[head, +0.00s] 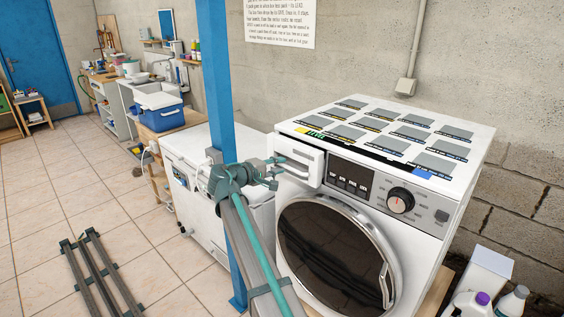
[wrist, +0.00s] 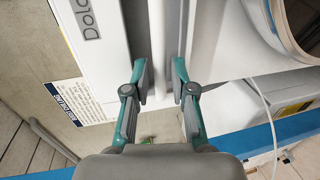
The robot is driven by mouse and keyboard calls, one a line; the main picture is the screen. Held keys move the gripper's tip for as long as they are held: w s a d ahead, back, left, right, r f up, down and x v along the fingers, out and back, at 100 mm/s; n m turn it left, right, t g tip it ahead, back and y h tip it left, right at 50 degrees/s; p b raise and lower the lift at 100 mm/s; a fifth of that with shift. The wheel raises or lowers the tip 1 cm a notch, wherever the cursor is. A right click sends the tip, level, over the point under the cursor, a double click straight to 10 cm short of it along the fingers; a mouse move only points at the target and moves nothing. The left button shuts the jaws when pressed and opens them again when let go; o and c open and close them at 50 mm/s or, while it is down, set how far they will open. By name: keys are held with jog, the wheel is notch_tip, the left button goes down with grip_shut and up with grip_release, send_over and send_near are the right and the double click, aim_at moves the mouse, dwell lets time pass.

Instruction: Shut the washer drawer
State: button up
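The washer (head: 340,210) is white, with a round dark door at its front. Its drawer (head: 312,166), at the upper left of the front, is pulled out somewhat, its front standing proud of the dark control panel. My gripper (head: 278,170) is at the left of the drawer front, by its white handle. In the wrist view, my gripper (wrist: 161,80) has its fingers apart, one on each side of a white bar (wrist: 158,40) that looks like the drawer handle. A narrow gap shows by the right finger. Contact at the left finger is unclear.
A blue post (head: 216,80) stands just left of my gripper. A white chest appliance (head: 190,160) is behind it. Bottles (head: 470,303) and a white box stand at the lower right.

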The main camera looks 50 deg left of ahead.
jog(key=shift+x, duration=1.15)
grip_shut()
